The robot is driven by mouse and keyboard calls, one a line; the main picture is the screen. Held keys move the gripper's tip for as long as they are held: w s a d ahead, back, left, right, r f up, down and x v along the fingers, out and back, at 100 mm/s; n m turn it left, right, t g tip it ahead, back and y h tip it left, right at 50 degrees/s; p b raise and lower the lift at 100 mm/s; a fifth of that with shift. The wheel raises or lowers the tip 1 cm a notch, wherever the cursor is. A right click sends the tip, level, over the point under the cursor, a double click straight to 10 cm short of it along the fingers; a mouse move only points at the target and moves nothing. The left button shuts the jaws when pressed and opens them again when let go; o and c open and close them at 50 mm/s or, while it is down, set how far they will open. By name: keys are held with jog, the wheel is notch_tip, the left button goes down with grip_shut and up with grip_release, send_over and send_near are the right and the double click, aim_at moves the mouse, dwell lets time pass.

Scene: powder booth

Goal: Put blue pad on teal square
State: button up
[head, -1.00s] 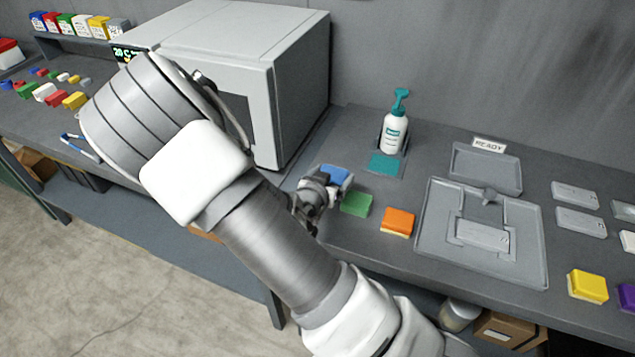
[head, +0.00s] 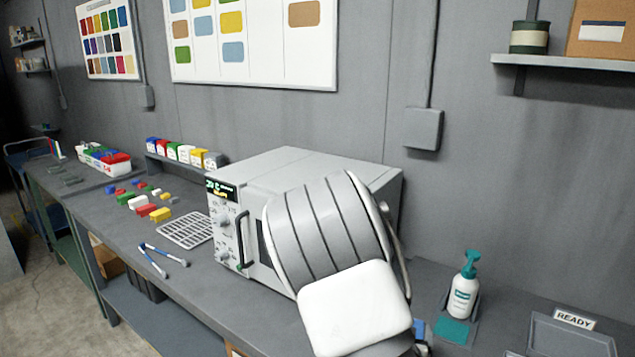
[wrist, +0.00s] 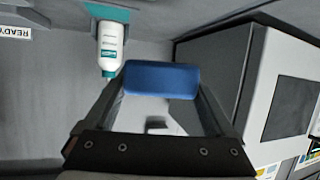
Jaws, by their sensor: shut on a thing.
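The blue pad (wrist: 162,79) is held between the two fingers of my gripper (wrist: 160,84) in the wrist view. In the head view only a small part of the blue pad (head: 418,328) shows beside my arm, left of the teal square; my gripper is mostly hidden there. The teal square (head: 452,330) lies on the bench in front of a white pump bottle (head: 464,297). In the wrist view, which looks upside down, the teal square (wrist: 108,12) shows at the top by the bottle, apart from the pad.
A grey oven (head: 300,170) stands left of the teal square, behind my arm. A grey tray (head: 570,338) with a READY sign (head: 574,319) is to the right. Tongs (head: 163,259), a wire rack (head: 186,229) and small coloured blocks lie on the left bench.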

jog(key=w+a+f+n+t+y, duration=0.1)
jog(key=w+a+f+n+y, duration=0.1)
jog(key=w+a+n+y, duration=0.25)
jog(key=s+d+r+m+h, duration=0.1)
jog(key=s+d+m+h, duration=0.1)
jog(key=s+d+r+m+g+h, duration=0.1)
jog(key=s+d+m+h, duration=0.1)
jog(key=s+d, duration=0.1)
jog(key=s+d+r+m+g+h, duration=0.1)
jog(key=s+d+m+h, duration=0.1)
jog(key=m+h, duration=0.1)
jog(key=shift+s+d, duration=0.25)
jog(key=shift+s, duration=0.05)
jog(key=shift+s+d+m+g, duration=0.35)
jog(key=shift+g, duration=0.05)
jog(key=w+a+f, duration=0.2)
jog(key=a, duration=0.1)
jog(key=w+a+f, duration=0.2)
jog(key=a, duration=0.1)
jog(key=w+a+f+p, duration=0.1)
jog(key=w+a+f, duration=0.2)
jog(key=shift+a, duration=0.15)
jog(key=shift+f+h, duration=0.25)
jog(key=shift+f, duration=1.55)
